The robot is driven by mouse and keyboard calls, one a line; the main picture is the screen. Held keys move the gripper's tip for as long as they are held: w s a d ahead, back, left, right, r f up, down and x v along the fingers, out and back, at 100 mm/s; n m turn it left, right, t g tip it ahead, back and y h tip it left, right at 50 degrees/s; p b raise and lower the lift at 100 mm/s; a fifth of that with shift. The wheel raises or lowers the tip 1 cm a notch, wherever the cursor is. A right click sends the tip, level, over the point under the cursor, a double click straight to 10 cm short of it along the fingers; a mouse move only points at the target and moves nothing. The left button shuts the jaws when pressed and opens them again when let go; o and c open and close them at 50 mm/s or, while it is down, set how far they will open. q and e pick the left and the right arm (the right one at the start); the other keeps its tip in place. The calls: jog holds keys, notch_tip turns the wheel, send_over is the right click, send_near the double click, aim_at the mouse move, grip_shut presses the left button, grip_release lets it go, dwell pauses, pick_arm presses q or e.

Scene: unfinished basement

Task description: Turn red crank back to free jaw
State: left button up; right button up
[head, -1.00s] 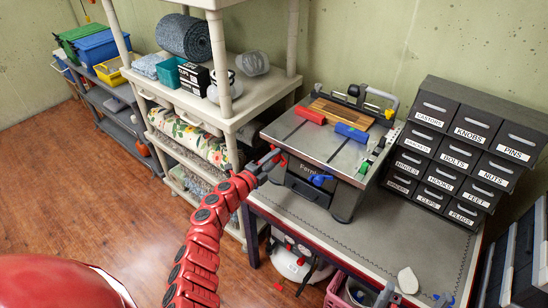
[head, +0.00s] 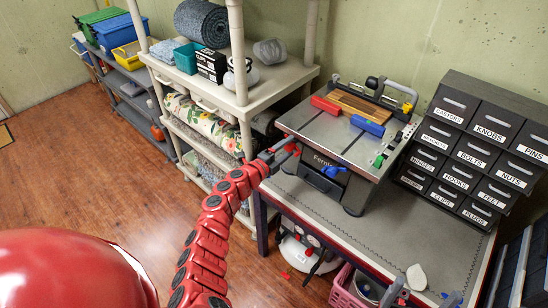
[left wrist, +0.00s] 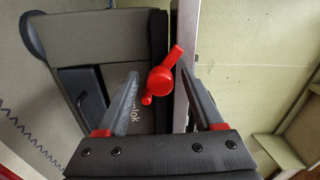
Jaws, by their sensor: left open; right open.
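The grey bench machine (head: 330,140) has a red block (head: 325,105) and a blue block (head: 367,125) at the sides of a wooden board (head: 357,107) on its top. A blue crank (head: 333,171) is on its front. In the left wrist view, the red crank (left wrist: 163,76) sits at the machine's edge, its arm tilted up to the right. My left gripper (head: 285,155) is at the machine's left side. Its fingers are open on either side of the red crank, which lies between and just beyond the tips. My right gripper (head: 423,297) is open and empty at the lower edge.
The machine stands on a grey workbench (head: 400,228). A black drawer cabinet (head: 470,150) is to its right. A beige shelf (head: 262,88) stands close on the left. A white object (head: 416,277) lies near my right gripper, with a pink basket (head: 345,291) below.

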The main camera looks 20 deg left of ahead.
pick_arm(q)
jog(key=f+b+v, duration=0.1)
jog(key=b+v, duration=0.2)
jog(key=v, duration=1.4)
jog(key=shift+r, duration=0.4)
